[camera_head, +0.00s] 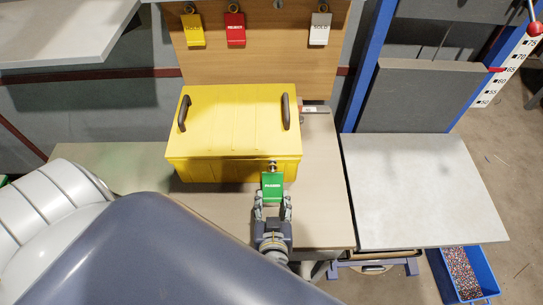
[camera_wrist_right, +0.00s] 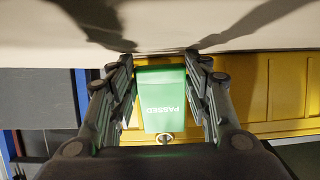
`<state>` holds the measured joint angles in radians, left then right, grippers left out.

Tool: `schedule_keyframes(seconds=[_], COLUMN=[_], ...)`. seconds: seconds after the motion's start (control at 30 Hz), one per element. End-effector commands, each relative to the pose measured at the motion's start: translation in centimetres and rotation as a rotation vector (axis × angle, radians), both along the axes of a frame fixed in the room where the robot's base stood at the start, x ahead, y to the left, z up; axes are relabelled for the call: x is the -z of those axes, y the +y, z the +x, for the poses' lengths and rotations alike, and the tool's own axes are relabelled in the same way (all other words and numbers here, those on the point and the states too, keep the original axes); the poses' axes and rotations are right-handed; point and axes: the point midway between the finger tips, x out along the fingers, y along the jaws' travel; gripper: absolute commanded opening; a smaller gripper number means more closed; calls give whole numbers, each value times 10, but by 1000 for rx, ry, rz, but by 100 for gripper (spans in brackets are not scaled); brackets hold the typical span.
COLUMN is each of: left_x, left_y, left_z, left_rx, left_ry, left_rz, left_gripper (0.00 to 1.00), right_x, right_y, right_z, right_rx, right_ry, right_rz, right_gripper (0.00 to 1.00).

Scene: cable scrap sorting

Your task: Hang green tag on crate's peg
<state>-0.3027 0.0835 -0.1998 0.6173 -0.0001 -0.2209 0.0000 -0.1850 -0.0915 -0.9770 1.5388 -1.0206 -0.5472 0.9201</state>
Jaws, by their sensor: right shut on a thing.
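The green tag (camera_head: 272,187) shows white lettering and is held in my right gripper (camera_head: 272,205), right at the front wall of the yellow crate (camera_head: 235,130). In the right wrist view the green tag (camera_wrist_right: 162,95) reads PASSED and sits between the two fingers of the right gripper (camera_wrist_right: 165,75). A round metal peg end (camera_head: 272,165) shows at the tag's top edge; a round metal piece also shows in the wrist view (camera_wrist_right: 164,138). I cannot tell whether the tag's hole is around the peg. My left gripper is not in view.
The crate stands closed, with two dark handles, on a light table (camera_head: 325,205). Behind it a wooden board (camera_head: 265,60) carries a yellow tag (camera_head: 193,30), a red tag (camera_head: 236,29) and a white tag (camera_head: 320,29). A blue bin (camera_head: 462,273) stands at lower right.

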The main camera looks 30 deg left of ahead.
Motion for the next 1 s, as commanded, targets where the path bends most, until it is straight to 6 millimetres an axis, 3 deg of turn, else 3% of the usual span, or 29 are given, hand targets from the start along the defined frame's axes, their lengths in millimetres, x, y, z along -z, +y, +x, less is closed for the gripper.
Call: schedule_keyframes(seconds=[0.27, 0.3, 0.4, 0.77, 1.0], left_x=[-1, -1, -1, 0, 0], left_y=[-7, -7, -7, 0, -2], left_z=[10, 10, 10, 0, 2], left_rx=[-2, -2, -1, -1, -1], left_ry=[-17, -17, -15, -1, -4], left_rz=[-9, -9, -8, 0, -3], left_gripper=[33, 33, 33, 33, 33], right_x=[0, 0, 0, 0, -10], right_y=[0, 0, 0, -1, -13], right_z=[0, 0, 0, -2, -22], right_rx=[0, 0, 0, 0, 0], right_ry=[0, 0, 0, 1, 3], right_rz=[0, 0, 0, -1, 1], right_gripper=[32, 50, 69, 69, 69])
